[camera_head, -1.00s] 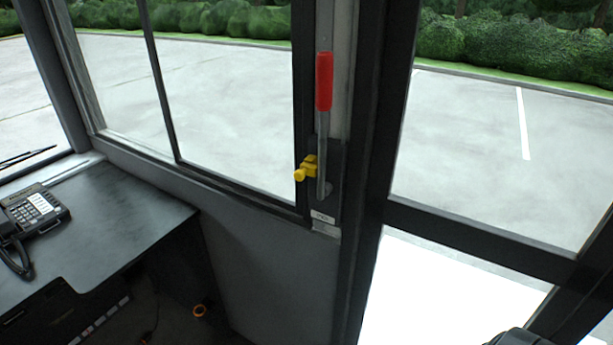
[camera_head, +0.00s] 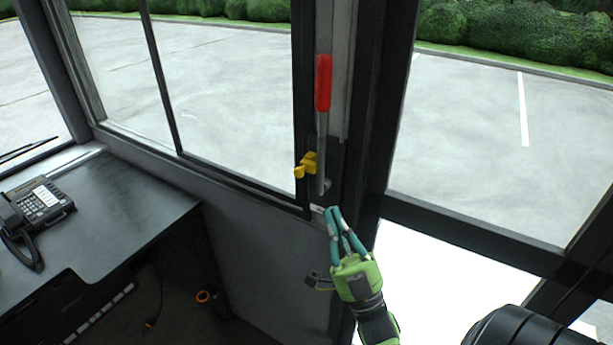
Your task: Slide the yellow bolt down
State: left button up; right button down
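The yellow bolt (camera_head: 306,165) sits on the dark latch plate on the door post, left of the lever. It sticks out to the left. A lever with a red grip (camera_head: 323,83) and a grey shaft stands upright beside it. My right gripper (camera_head: 333,209), with green body and teal fingers, is below the bolt and slightly right of it, pointing up. Its fingertips come together with nothing visible between them, and it looks apart from the bolt. The fingers cover the area just below the latch plate. My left gripper is not in view.
A desk (camera_head: 110,215) with a black phone (camera_head: 38,208) stands at the left. Dark window and door frames surround the post. A dark rounded object is at the bottom right. The space in front of the lower wall panel (camera_head: 255,255) looks free.

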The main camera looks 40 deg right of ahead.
jog(key=p+x, duration=0.5)
jog(key=x, duration=0.5)
jog(key=w+f, duration=0.2)
jog(key=f, duration=0.1)
jog(key=shift+w+f+p, duration=0.1)
jog(key=shift+f+p, duration=0.2)
jog(key=shift+f, duration=0.05)
jog(key=b, duration=0.8)
send_near(315, 169)
jog(key=w+a, duration=0.1)
jog(key=w, duration=0.1)
jog(key=w+a+f, duration=0.1)
jog(key=w+a, duration=0.1)
jog(key=shift+w+a, duration=0.15)
jog(key=shift+a, duration=0.1)
jog(key=shift+r, duration=0.15)
